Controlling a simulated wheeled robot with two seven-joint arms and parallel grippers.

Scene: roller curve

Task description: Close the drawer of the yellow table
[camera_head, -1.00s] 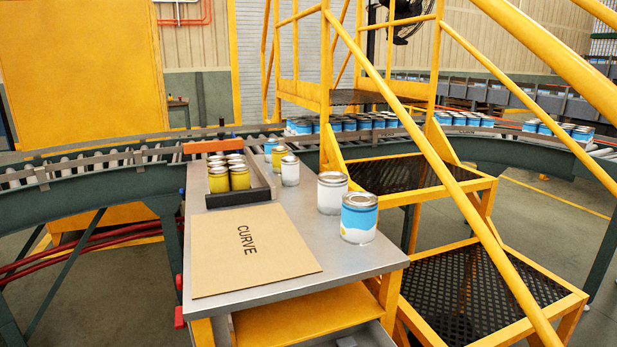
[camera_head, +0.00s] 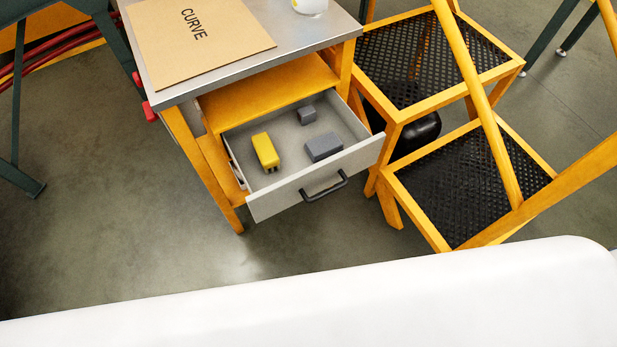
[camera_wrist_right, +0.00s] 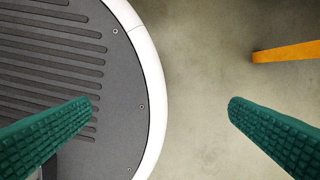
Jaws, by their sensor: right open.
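The yellow table (camera_head: 176,134) with a grey metal top stands in the upper middle of the head view. Its grey drawer (camera_head: 268,201) is pulled open toward me, with a dark bar handle (camera_head: 324,187) on the front. Inside the drawer lie a yellow block-like item (camera_head: 265,151) and two grey blocks, a larger one (camera_head: 323,147) and a smaller one (camera_head: 307,115). In the right wrist view my right gripper (camera_wrist_right: 160,104) is open, its green ribbed fingers wide apart with nothing between them. It is away from the drawer. My left gripper is in neither view.
A yellow stair with black mesh steps (camera_head: 470,185) stands close to the table's right. A cardboard sheet marked CURVE (camera_head: 195,50) lies on the tabletop. Open concrete floor (camera_head: 110,240) lies left and in front. A yellow bar (camera_wrist_right: 287,52) shows in the wrist view.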

